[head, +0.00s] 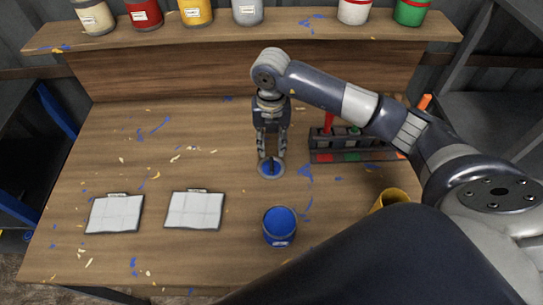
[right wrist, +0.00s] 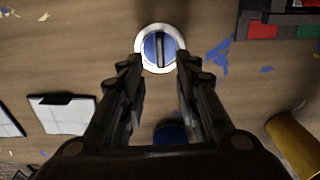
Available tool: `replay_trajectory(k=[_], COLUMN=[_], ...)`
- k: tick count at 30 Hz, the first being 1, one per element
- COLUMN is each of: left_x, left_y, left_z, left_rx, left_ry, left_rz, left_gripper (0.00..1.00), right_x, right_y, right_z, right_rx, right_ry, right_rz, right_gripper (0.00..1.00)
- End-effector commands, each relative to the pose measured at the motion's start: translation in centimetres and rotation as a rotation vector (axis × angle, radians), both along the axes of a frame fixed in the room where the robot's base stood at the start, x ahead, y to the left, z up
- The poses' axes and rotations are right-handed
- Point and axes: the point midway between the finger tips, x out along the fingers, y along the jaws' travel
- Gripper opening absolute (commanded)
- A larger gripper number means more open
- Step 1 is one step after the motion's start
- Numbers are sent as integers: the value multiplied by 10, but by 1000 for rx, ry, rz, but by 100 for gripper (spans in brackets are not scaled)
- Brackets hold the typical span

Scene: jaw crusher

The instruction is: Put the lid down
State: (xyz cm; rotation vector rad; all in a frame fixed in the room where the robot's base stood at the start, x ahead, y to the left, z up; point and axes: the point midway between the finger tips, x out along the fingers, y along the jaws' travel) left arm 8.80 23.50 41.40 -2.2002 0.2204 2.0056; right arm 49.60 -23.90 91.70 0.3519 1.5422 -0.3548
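The lid (head: 271,169) is a small round disc, blue in the middle with a pale rim and a narrow raised grip. It appears to lie flat on the wooden table. It also shows in the right wrist view (right wrist: 148,50), with its grip standing between the fingertips and clear of both. My right gripper (head: 272,154) points down over the lid with its fingers apart, holding nothing. A blue can (head: 281,239) with blue paint showing at its open top stands nearer than the lid. My left gripper is not in view.
Two pale panels (head: 115,213) (head: 194,210) lie on the table at left. A dark rack (head: 325,156) with coloured squares is right of the gripper, and a yellow container (head: 393,197) stands at right. Several paint cans line the back shelf (head: 230,30). The left rear tabletop is clear.

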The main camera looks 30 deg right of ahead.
Motion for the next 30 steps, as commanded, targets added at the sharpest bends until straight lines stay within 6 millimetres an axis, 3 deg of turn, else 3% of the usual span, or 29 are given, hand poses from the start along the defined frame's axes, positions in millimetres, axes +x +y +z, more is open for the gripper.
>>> replay_trajectory(k=[3,9,30], left_x=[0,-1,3], left_y=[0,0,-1], left_z=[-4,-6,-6], left_rx=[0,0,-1], left_ry=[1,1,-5], left_rz=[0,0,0], left_gripper=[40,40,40], right_x=[1,0,-1], right_y=[0,0,0], right_z=[20,37,38], right_rx=[0,0,0], right_ry=[-2,0,1], right_rz=[1,0,1], right_gripper=[30,30,30])
